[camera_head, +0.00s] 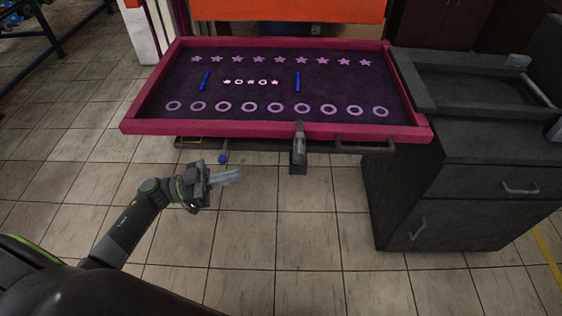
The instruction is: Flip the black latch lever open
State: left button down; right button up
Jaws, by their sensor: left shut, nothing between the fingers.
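A dark grey and black latch lever (299,148) sits at the front edge of the pink-framed screen (143,128), right of its middle. It points down and out from the frame. My left gripper (232,177) comes in from the lower left. It is shut and empty, its pale fingers pointing right. In the picture it is left of the lever and a little lower, with a clear gap between them. My right gripper does not show.
A blue ball knob (223,159) shows below the frame, just above my left gripper. A dark bar handle (365,146) runs under the frame's front right. A black cabinet (465,185) stands at the right. The tiled floor in front is clear.

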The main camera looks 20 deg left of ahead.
pick_arm(q)
jog(key=p, duration=0.3)
send_near(300, 141)
jog(key=s+d, duration=0.3)
jog(key=d, duration=0.2)
jog(key=shift+w+d+r, duration=0.2)
jog(key=shift+d, duration=0.45)
